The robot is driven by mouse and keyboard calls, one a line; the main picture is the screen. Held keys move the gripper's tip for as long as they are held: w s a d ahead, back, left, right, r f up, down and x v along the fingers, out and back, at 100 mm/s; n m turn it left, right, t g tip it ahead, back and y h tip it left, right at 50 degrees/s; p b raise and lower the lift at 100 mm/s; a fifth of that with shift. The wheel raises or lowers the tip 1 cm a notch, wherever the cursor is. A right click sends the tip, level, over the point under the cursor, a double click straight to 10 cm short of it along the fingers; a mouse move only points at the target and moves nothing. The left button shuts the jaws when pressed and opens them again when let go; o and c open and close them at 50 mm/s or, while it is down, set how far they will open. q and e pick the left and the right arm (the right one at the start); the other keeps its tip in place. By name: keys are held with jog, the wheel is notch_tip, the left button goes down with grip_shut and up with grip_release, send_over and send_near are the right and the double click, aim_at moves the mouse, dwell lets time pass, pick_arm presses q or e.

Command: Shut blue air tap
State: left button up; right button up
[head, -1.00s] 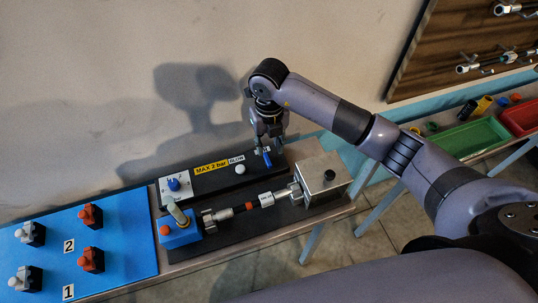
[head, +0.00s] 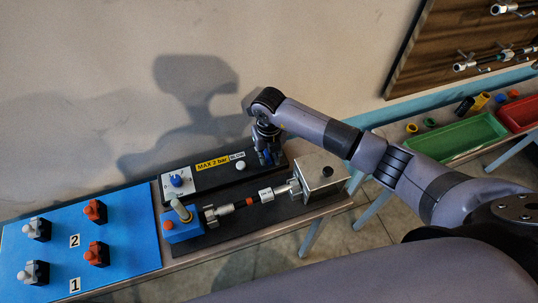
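The blue air tap (head: 267,158) is at the right end of the black panel (head: 218,179), beside the small white label. Only a little of its blue handle shows, because my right gripper (head: 267,160) is right over it and hides the rest. My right gripper points down, with its fingers at the handle. I cannot tell whether they touch it or how far apart they are. My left gripper is not in view.
In front of the panel is a rig with a blue block (head: 183,232), a rod and a metal box (head: 323,171). Green (head: 460,138) and red trays are at right.

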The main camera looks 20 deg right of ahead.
grip_shut()
dwell(0.3)
jog(key=shift+w+d+f+n+b, duration=0.1)
jog(key=shift+d+f+n+b, duration=0.05)
jog(key=shift+n+b, duration=0.7)
jog(key=n+b, duration=0.4)
jog(key=b, duration=0.2)
jog(key=n+b, duration=0.5)
jog(key=b, duration=0.1)
jog(key=w+d+n+b, duration=0.1)
jog(key=n+b, duration=0.3)
jog(key=b, duration=0.2)
jog(key=shift+n, duration=0.35)
jog(key=shift+w+n+b, duration=0.15)
jog(key=shift+n+b, duration=1.15)
jog(key=shift+b, duration=0.15)
jog(key=shift+r, duration=0.2)
jog(key=shift+o, duration=1.7)
grip_release()
